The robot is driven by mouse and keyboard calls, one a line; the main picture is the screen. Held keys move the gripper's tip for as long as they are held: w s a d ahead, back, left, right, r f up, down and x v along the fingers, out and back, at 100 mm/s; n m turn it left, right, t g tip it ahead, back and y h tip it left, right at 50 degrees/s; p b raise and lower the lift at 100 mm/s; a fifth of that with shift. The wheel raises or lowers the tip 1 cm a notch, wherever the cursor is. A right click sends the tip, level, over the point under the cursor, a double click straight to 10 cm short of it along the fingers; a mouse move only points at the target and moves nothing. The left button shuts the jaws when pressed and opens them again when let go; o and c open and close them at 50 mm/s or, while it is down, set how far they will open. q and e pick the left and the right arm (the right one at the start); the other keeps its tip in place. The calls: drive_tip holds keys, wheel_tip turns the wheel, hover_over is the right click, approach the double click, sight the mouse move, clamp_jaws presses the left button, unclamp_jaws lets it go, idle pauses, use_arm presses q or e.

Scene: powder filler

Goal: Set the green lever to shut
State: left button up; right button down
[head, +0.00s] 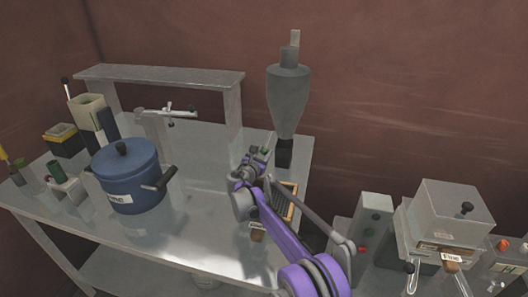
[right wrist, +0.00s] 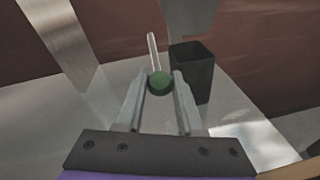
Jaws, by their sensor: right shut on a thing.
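The green lever shows in the right wrist view as a round green knob (right wrist: 159,82) on a thin pale rod that runs up and away from it. My right gripper (right wrist: 163,76) is shut on the knob, with one finger on each side. In the head view my right gripper (head: 260,156) is at the foot of the grey hopper (head: 287,95) and hides most of the lever. A dark square cup (right wrist: 192,72) stands just right of the knob; it also shows under the hopper in the head view (head: 284,153). My left gripper is out of view.
A blue lidded pot (head: 128,178) stands left on the metal table (head: 200,222). A raised metal shelf (head: 160,76) and a balance-like stand (head: 160,115) are behind it. Boxes and devices (head: 450,215) fill the right. The table's middle is clear.

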drive_tip(key=shift+d+f, duration=0.1)
drive_tip(key=c, duration=0.5)
unclamp_jaws()
drive_tip(key=shift+w, duration=0.1)
drive_tip(key=shift+c, duration=0.2)
drive_tip(key=b+v, duration=0.1)
drive_tip(key=v, duration=1)
drive_tip(key=shift+b, duration=0.3)
drive_tip(key=shift+w, duration=0.1)
